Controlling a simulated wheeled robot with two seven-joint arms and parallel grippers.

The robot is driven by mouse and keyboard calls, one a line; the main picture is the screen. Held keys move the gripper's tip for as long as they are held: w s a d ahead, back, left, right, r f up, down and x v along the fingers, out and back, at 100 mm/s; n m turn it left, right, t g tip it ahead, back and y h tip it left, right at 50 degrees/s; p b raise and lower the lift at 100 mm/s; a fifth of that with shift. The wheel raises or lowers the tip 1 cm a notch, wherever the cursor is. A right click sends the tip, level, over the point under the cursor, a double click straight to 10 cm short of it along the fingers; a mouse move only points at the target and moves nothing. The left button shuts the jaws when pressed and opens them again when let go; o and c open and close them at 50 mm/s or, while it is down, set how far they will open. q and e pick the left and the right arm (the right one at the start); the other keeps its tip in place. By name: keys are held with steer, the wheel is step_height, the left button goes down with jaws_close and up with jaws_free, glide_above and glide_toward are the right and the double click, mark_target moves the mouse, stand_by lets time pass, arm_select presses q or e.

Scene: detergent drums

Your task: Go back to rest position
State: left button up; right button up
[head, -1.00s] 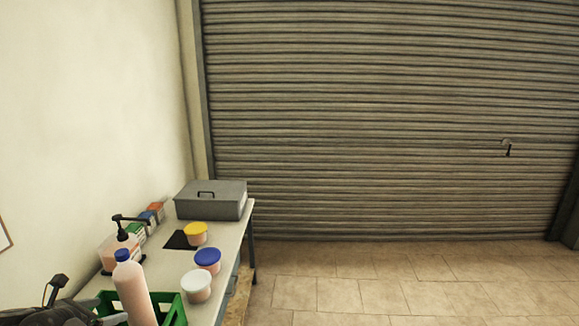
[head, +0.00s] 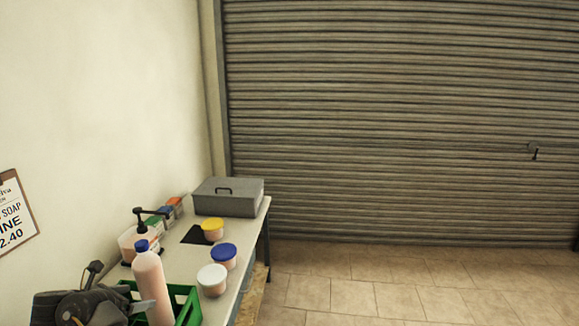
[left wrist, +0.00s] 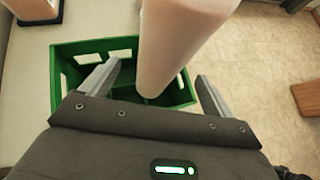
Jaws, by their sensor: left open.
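My left gripper (head: 128,305) is at the lower left of the head view, by the green crate (head: 188,306). In the left wrist view its two fingers (left wrist: 160,85) are spread apart, with the pink bottle (left wrist: 180,40) standing beyond them in the crate (left wrist: 68,48). The bottle has a blue cap and also shows in the head view (head: 151,285). I cannot tell whether a finger touches it. My right gripper is not in view.
The table (head: 246,238) holds tubs with yellow (head: 213,228), blue (head: 223,255) and white (head: 212,279) lids, a pump bottle (head: 135,240), small boxes and a grey box (head: 228,197). A sign (head: 15,212) hangs on the wall. The floor (head: 400,290) at right is clear.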

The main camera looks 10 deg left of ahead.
mark_target(142, 284)
arm_select(q)
steer(key=x, duration=0.5)
steer(key=shift+w+d, duration=0.15)
steer(key=r, duration=0.4)
steer(key=shift+s+d, duration=0.1)
steer(key=shift+s, duration=0.2)
steer(key=shift+s+d+r, duration=0.25)
steer(key=shift+d+r, duration=0.3)
steer(key=shift+r, duration=0.15)
steer(key=shift+f, duration=0.1)
